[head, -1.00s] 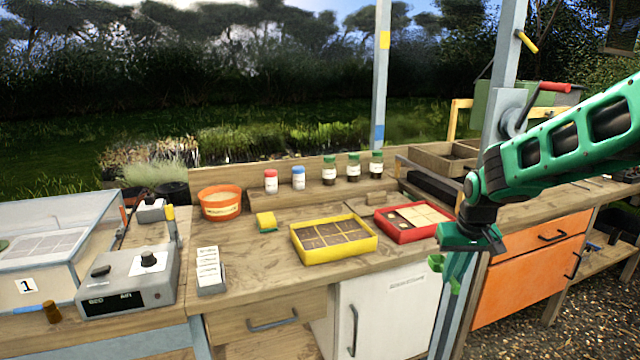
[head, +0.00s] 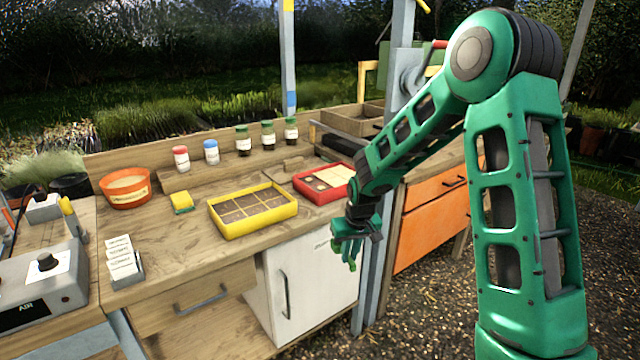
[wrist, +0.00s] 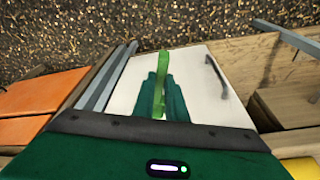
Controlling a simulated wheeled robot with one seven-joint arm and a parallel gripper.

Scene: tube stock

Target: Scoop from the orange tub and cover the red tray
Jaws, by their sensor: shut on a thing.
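The orange tub (head: 126,200) stands at the back left of the bench in the head view, filled with pale material. The red tray (head: 320,196) lies at the bench's right, partly hidden behind my arm; its visible cells are partly pale and partly dark brown. My gripper (head: 352,238) is in front of the bench, below and right of the red tray. It is shut on a bright green scoop (wrist: 162,85), which points down between the dark green fingers in the wrist view. I cannot tell whether the scoop holds anything.
A yellow tray (head: 256,222) with dark soil cells lies left of the red tray. A yellow sponge (head: 181,202), a label rack (head: 123,266) and several capped jars (head: 243,140) stand on the bench. A white cupboard door (wrist: 205,75) is beneath my gripper.

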